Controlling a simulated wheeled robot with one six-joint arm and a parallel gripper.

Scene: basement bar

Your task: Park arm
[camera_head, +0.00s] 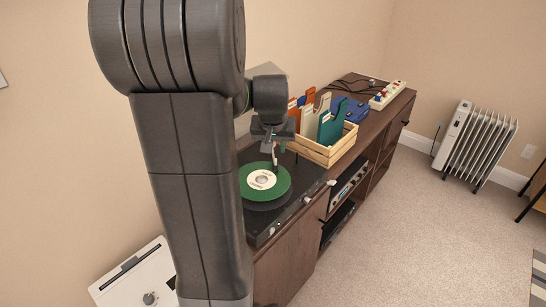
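My arm rises large in the left half of the head view and hides part of the cabinet behind it. My gripper (275,157) points down above a turntable (262,233) on the wooden cabinet. A green record with a cream label (250,190) lies on the turntable, partly hidden by my arm. The fingertips are small and seen close to the record's far side. I cannot tell whether they touch it or how far apart they are.
A wooden crate (325,157) with several coloured dividers or sleeves stands behind the turntable. A blue object (351,110) and a power strip (387,96) are farther along the cabinet. A white radiator (474,142) stands at right. The carpet (400,235) is clear.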

